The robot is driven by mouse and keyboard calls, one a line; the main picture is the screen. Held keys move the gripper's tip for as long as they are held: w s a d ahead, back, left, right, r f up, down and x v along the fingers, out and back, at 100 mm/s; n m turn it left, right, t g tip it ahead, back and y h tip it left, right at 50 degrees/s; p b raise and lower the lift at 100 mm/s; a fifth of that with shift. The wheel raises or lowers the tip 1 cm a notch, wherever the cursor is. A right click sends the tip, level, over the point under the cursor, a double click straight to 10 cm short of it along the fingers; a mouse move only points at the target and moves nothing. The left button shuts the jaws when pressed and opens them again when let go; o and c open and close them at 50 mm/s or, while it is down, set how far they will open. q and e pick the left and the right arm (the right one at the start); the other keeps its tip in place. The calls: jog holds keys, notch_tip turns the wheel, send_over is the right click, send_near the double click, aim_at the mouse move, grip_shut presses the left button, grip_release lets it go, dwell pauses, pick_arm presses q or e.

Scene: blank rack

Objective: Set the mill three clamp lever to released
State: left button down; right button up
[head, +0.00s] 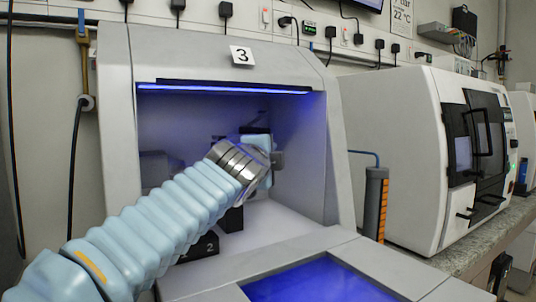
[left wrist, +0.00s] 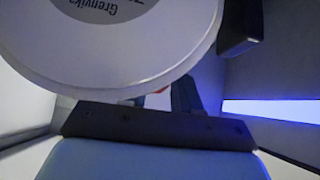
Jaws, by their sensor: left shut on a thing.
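Mill three (head: 115,110), marked with a "3" sign, stands open in front of me. My left arm reaches into its lit chamber. My left gripper (head: 275,160) is at the back right of the chamber, mostly hidden behind my wrist. In the left wrist view a white disc (left wrist: 110,75) with a grey "Grenvik" label fills the upper left. Below its rim is a small red and white patch (left wrist: 160,92), probably the clamp lever, beside a dark finger. My left gripper is shut on it, though the grip itself is mostly hidden. My right gripper is out of view.
Black blocks (head: 203,245), one marked "2", sit low at the chamber's left. The chamber's right wall (head: 312,150) stands close to my gripper. Another white mill (head: 395,150) stands to the right on the bench.

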pick_arm(q)
jog(key=shift+a+r+n+g, duration=0.15)
jog(key=shift+r+n+g, duration=0.25)
jog(key=shift+r, duration=0.05)
jog(key=shift+r+n+g, duration=0.15)
jog(key=shift+n+g, duration=0.15)
jog(key=shift+s+d+r+n+g, duration=0.15)
jog(key=shift+r+n+g, duration=0.2)
jog(key=shift+r+g, duration=0.15)
jog(key=shift+s+d+r+n+g, duration=0.15)
jog(key=shift+r+n+g, duration=0.25)
jog(key=shift+g, duration=0.1)
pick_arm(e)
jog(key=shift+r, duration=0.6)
pick_arm(q)
jog(key=c, duration=0.9)
grip_release()
jog(key=shift+w+a+f, duration=0.1)
jog(key=shift+o, duration=0.2)
jog(key=b+v, duration=0.2)
jog(key=v, duration=1.2)
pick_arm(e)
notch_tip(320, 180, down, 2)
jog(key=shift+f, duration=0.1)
